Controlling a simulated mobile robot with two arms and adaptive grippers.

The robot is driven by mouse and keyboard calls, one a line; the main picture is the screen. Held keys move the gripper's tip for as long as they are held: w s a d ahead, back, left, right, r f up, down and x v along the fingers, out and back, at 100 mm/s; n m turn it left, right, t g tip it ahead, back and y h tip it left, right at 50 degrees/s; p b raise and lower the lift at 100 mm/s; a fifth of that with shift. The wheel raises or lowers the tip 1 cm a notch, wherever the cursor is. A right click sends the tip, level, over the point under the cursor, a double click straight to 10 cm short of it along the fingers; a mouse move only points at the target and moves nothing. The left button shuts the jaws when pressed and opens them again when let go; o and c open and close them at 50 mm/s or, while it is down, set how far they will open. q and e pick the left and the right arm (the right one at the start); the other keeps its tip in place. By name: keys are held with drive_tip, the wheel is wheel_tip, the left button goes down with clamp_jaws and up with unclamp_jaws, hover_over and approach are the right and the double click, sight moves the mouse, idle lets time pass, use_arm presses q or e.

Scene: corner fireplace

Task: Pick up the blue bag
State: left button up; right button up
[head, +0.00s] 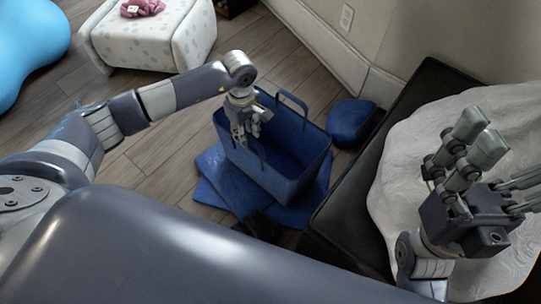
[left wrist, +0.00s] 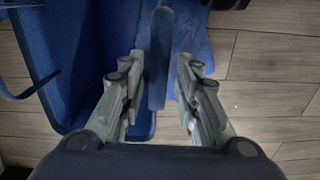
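The blue bag (head: 288,168) stands upright with its top open on blue mats on the floor in the head view. It also shows in the left wrist view (left wrist: 95,60). My left gripper (head: 246,132) points down at the bag's left rim. In the left wrist view its fingers (left wrist: 155,88) are apart, with the near handle strap (left wrist: 160,60) of the bag between them and a gap on both sides. The far handle (head: 293,101) stands up from the bag's other side. My right gripper (head: 490,165) is open and seemingly empty, over a pale rumpled surface.
A dark hearth-like slab (head: 345,210) lies right of the bag, with a pale rumpled thing (head: 400,160) on it. A small dark blue object (head: 350,122) sits behind the bag. A white spotted ottoman (head: 165,40) and a light blue beanbag (head: 30,45) are farther left. Wooden floor between is clear.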

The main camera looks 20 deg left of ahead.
use_arm(q)
drive_tip(key=f, duration=0.2)
drive_tip(key=f+b, duration=0.1)
drive_tip(key=shift+w+a+f, duration=0.15)
drive_tip(key=shift+a+f, duration=0.1)
drive_tip(key=shift+f, duration=0.1)
clamp_jaws()
drive_tip(key=shift+r, duration=0.15)
